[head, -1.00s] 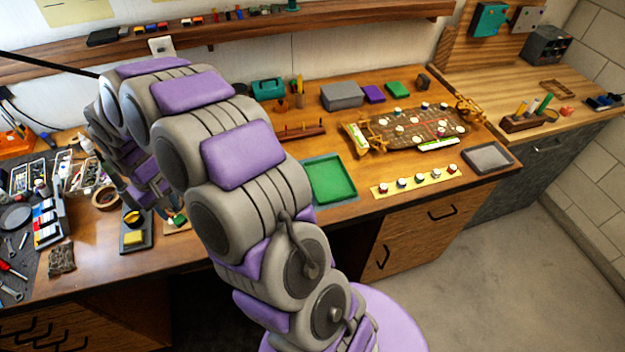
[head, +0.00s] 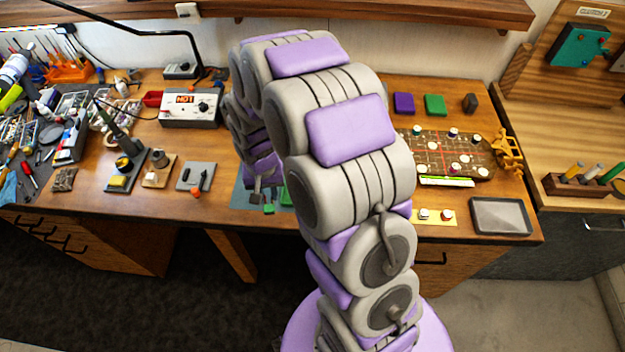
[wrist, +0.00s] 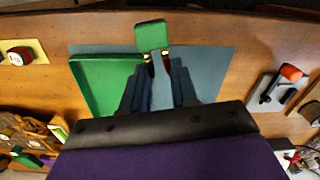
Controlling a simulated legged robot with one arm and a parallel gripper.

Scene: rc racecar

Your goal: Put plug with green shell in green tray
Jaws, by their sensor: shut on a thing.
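The plug with the green shell (wrist: 151,36) is held at the tips of my gripper (wrist: 158,66), which is shut on its metal end. In the head view the plug (head: 268,209) hangs below my gripper (head: 262,197). The green tray (wrist: 97,84) lies on a blue-grey mat, to the left of my gripper in the wrist view. The plug appears just past the tray's upper right corner there; its height above the mat is unclear. In the head view my arm hides most of the tray (head: 287,196).
The blue-grey mat (wrist: 213,68) shows to the right of my gripper. A grey pad with an orange-tipped tool (wrist: 272,90) lies farther right. A yellow strip with small capped pieces (wrist: 35,52) lies left of the tray. A soldering station (head: 190,108) stands at the back left.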

